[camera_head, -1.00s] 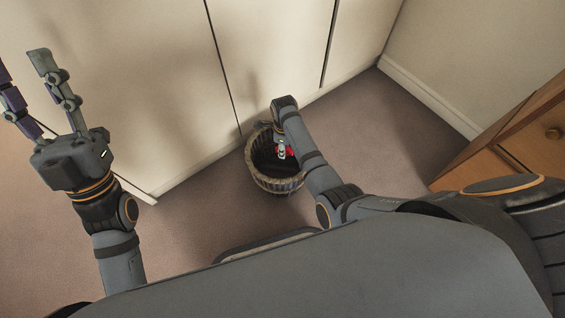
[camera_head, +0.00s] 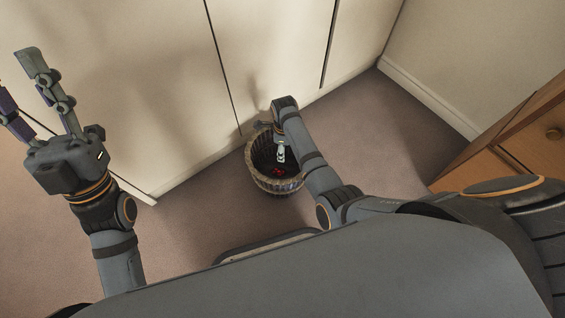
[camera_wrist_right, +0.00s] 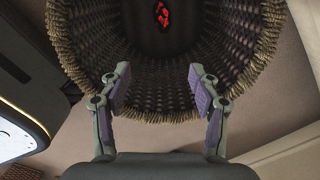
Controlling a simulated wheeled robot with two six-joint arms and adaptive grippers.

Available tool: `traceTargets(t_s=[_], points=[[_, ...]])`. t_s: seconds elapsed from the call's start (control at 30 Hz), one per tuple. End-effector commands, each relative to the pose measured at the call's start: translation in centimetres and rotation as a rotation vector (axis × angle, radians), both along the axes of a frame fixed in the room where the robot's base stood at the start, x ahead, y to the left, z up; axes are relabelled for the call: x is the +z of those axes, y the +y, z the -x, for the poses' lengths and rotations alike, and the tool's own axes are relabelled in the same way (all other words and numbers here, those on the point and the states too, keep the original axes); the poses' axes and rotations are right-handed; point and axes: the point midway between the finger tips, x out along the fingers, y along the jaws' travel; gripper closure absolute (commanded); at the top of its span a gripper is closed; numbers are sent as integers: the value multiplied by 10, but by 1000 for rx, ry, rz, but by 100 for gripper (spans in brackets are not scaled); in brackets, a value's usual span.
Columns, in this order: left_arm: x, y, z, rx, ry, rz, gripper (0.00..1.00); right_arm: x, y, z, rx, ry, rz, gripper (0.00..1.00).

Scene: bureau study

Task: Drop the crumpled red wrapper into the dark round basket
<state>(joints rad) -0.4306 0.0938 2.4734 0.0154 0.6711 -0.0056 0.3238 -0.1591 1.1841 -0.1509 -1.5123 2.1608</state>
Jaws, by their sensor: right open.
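The crumpled red wrapper (camera_head: 279,171) is inside the dark round basket (camera_head: 255,180), low down near its bottom. The right wrist view shows the wrapper (camera_wrist_right: 162,15) deep inside the basket, apart from the fingers, and the woven rim of the basket (camera_wrist_right: 240,85). My right gripper (camera_wrist_right: 158,78) is open and empty, its fingers over the near rim. In the head view the right gripper (camera_head: 281,154) shows only in part above the basket opening. My left gripper (camera_head: 22,85) is raised at the far left, its fingers spread and empty.
Pale cabinet doors (camera_head: 160,80) stand right behind the basket. A wooden drawer unit (camera_head: 530,140) is at the right. The carpeted floor (camera_head: 370,130) is clear to the right of the basket.

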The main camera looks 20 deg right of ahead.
Motion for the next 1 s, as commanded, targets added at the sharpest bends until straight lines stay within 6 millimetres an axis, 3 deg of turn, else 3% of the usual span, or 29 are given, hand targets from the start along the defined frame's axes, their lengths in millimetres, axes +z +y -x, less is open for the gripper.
traceTargets(t_s=[0.43,1.0], points=[[0,0,0,0,0,0,60,69,0,-1,0,-3,-1,38],[0,0,0,0,-1,0,60,74,0,0,0,0,0,38]])
